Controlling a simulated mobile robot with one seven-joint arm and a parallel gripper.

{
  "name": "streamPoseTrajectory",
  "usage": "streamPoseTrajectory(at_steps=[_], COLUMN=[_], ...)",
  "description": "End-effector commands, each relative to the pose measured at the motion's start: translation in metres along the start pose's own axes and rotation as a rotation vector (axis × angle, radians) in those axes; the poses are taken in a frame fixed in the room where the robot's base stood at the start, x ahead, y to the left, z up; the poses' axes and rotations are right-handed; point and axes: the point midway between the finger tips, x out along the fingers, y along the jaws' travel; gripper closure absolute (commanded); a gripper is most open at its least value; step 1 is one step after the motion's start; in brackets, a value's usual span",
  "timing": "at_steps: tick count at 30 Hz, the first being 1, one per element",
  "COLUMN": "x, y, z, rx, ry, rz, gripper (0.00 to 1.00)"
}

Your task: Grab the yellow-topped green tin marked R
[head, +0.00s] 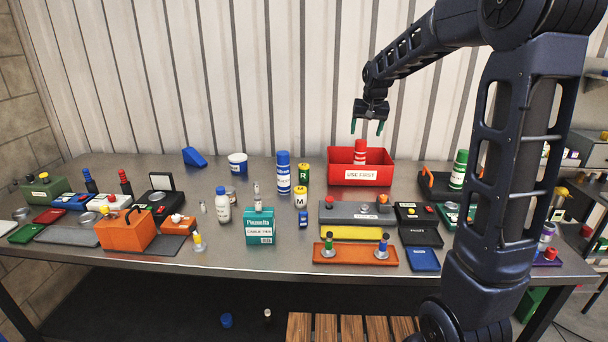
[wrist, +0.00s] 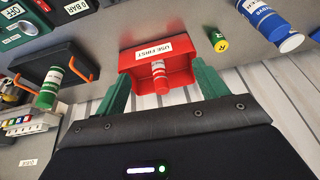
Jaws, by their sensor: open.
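The green tin marked R (head: 304,176) has a yellow top and stands upright on the metal bench, behind a yellow-topped tin marked M (head: 300,198) and just right of a tall blue spray can (head: 283,173). The R tin also shows in the wrist view (wrist: 216,39), right of the red bin. My gripper (head: 367,128) is open and empty, pointing down in the air above the red bin (head: 345,181), to the right of and higher than the R tin. In the wrist view the bin lies between its green fingers.
The red "USE FIRST" bin holds a red can (head: 360,150). A grey case (head: 350,212) lies front right. Bare bench shows left of the blue can.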

Motion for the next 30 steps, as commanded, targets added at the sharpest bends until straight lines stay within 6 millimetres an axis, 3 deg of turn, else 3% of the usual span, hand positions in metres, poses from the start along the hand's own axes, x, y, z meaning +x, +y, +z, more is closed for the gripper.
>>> streamPoseTrajectory(at_steps=[6, 15, 24, 30], x=[0.053, 0.133, 0.222, 0.266], y=[-0.043, -0.106, -0.176, -0.211], z=[-0.043, -0.088, -0.112, -0.116], rx=[-0.008, -0.022, -0.045, -0.058], ry=[-0.005, -0.001, 0.007, 0.014], rz=[0.005, 0.015, 0.025, 0.029], gripper=[0.28, 0.28, 0.28, 0.28])
